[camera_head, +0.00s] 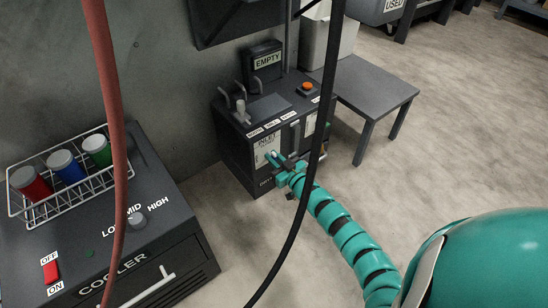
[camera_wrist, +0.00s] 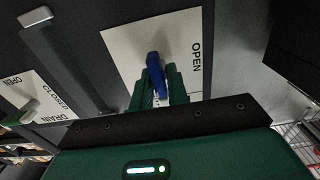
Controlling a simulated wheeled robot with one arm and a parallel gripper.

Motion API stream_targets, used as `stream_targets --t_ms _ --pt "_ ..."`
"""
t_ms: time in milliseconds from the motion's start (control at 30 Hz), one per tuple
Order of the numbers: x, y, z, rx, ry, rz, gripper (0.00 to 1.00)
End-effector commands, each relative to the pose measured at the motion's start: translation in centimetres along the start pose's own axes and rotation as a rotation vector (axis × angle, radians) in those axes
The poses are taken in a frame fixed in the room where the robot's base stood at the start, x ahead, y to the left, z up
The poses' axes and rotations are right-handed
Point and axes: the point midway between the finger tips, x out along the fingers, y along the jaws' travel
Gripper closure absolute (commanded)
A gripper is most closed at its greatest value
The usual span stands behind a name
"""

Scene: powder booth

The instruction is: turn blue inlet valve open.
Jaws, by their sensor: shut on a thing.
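The blue inlet valve handle (camera_wrist: 155,68) stands out from a white label plate (camera_wrist: 120,50) in the wrist view. The word OPEN is on the plate's right side, and the handle points up the picture, tilted slightly left. My gripper (camera_wrist: 160,88) has its green fingers on both sides of the handle and is shut on it. In the head view my gripper (camera_head: 279,161) is at the INLET plate (camera_head: 266,147) on the front of the dark machine (camera_head: 235,145). The fingers hide part of the handle and of the plate's lettering.
An orange button (camera_head: 307,87) is on the machine's top. A cooler (camera_head: 150,240) with a wire rack of jars stands left. A grey table (camera_head: 370,85) stands behind right. Hoses hang in front.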

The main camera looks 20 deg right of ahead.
Motion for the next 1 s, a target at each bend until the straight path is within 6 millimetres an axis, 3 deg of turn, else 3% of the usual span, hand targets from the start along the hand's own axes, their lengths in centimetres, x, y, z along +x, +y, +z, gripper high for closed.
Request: stream_targets --t_ms 467,1000 --pt "0.0 -0.1 -0.7 -0.210 -0.003 0.002 1.00" --pt "0.0 -0.4 0.2 -0.704 0.003 -0.002 1.00"
